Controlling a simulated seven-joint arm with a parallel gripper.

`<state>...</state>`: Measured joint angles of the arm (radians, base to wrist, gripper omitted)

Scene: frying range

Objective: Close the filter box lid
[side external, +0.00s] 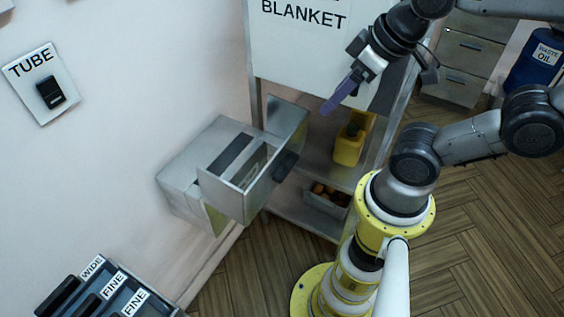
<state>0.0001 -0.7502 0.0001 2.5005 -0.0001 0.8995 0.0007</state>
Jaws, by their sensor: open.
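A grey metal box (190,178), which I take for the filter box, is fixed to the wall left of the middle. Its front part (222,196) stands out from the wall and is open at the top, showing a hollow with a dark strip. A metal panel (287,118) stands out at its right end, seemingly the open lid, with a dark handle (286,165) near its lower edge. My gripper (330,106), with purple fingers, is open and empty. It appears above and to the right of the panel, apart from it in the picture. The depth between them is unclear.
A metal shelf rack (325,167) stands behind, with a yellow container (348,148) and a bin (326,200). A white BLANKET board (300,50) hangs above. A labelled rack (105,290) is at lower left. A blue waste-oil drum (535,68) stands at upper right.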

